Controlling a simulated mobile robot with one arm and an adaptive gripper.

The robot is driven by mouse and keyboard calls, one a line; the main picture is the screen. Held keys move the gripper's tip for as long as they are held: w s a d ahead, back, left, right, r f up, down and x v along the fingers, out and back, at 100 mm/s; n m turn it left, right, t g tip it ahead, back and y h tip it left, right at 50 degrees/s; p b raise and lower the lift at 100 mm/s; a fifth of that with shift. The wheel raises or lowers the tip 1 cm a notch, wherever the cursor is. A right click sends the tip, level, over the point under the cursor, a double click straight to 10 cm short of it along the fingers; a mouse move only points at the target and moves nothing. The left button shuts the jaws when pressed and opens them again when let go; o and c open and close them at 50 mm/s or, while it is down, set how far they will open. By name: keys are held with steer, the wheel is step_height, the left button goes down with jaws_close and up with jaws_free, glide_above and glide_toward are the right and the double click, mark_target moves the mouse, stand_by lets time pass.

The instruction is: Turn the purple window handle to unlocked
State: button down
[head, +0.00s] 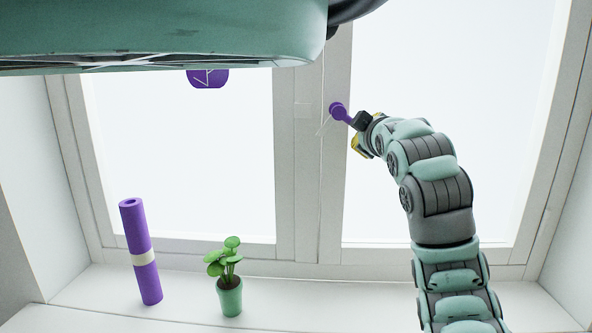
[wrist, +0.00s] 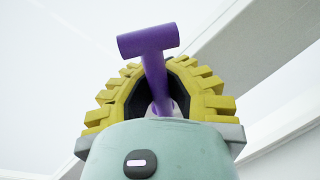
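The purple window handle (head: 337,109) is on the white middle window frame. In the head view its rounded end shows, with a short lever running right and slightly down to my gripper (head: 359,134). In the wrist view the handle (wrist: 150,42) looks T-shaped, and its stem runs down between the yellow-padded fingers of my gripper (wrist: 158,88). Dark finger surfaces lie on both sides of the stem. I cannot tell whether they press on it. The lever's far end is hidden by my gripper in the head view.
A purple roll with a pale band (head: 138,240) stands on the white windowsill (head: 185,287) at the left. A green potted plant (head: 230,298) stands to its right. A purple item (head: 207,79) shows at the top left, partly hidden. The glass around the handle is clear.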

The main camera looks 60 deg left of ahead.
steer(key=shift+w+d+r+n, duration=0.1)
steer(key=shift+d+r+n, duration=0.05)
steer(key=shift+r+n, duration=0.3)
steer(key=c, duration=0.9)
jaws_free()
steer(key=shift+f, duration=0.15)
steer(key=shift+c, duration=0.2)
steer(key=v, duration=0.7)
steer(key=shift+d, duration=0.15)
